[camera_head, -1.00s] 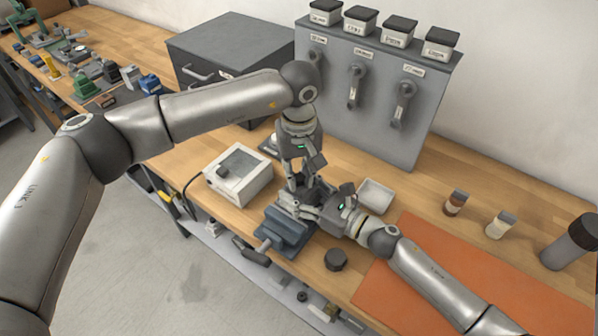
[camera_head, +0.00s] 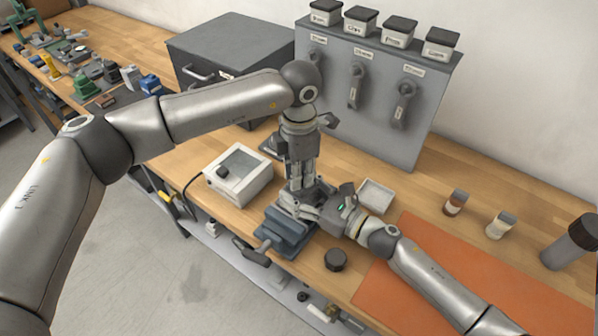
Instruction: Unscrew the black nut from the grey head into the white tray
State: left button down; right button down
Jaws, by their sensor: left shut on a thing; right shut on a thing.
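My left gripper (camera_head: 298,188) points straight down over the blue-grey vise, its fingers shut at the top of the work there. The black nut is hidden between these fingers. My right gripper (camera_head: 303,208) comes in low from the right and is shut just below the left one, around the grey head, which is mostly hidden by both grippers. The two grippers are very close together. The small white tray (camera_head: 376,195) sits on the bench just right of the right gripper and looks empty.
The vise (camera_head: 285,233) stands at the bench's front edge. A white box with a window (camera_head: 238,175) is left of it. A dark round piece (camera_head: 336,260) lies in front. An orange mat (camera_head: 450,270), small bottles (camera_head: 500,225) and a grey panel with handles (camera_head: 375,90) stand around.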

pick_arm(q)
jog(key=n, duration=0.6)
jog(key=shift+n, duration=0.4)
jog(key=n, duration=0.5)
jog(key=shift+w, duration=0.1)
jog(key=n, duration=0.6)
pick_arm(e)
jog(key=shift+s, duration=0.1)
pick_arm(q)
jog(key=n, duration=0.6)
jog(key=shift+n, duration=0.4)
jog(key=shift+r, duration=0.2)
jog(key=shift+r, duration=1)
